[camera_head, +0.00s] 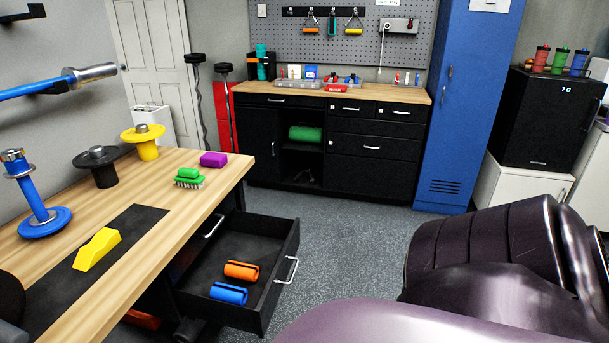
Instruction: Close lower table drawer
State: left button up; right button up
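The open black table drawer (245,312) sticks out from under the wooden workbench (120,260) at the left. Its silver bar handle (287,270) is on the front panel, facing right. An orange foam grip (242,270) and a blue foam grip (229,293) lie inside on the drawer floor. Another silver handle (213,227) shows above the drawer, close under the table edge. The drawer's inner end is hidden under the tabletop. Neither my left nor my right gripper is in view, so nothing is seen touching the drawer.
A yellow wedge (97,249) lies on the bench's black mat. A green brush (189,178) and purple block (213,159) lie near its edge. A large glossy dark-purple shape fills the lower right; I cannot tell what it is. Grey floor (345,235) is clear beyond the drawer.

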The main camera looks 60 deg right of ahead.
aim_at(270, 242)
jog(key=z, duration=1.8)
jog(key=l+u, duration=0.35)
jog(key=l, duration=0.3)
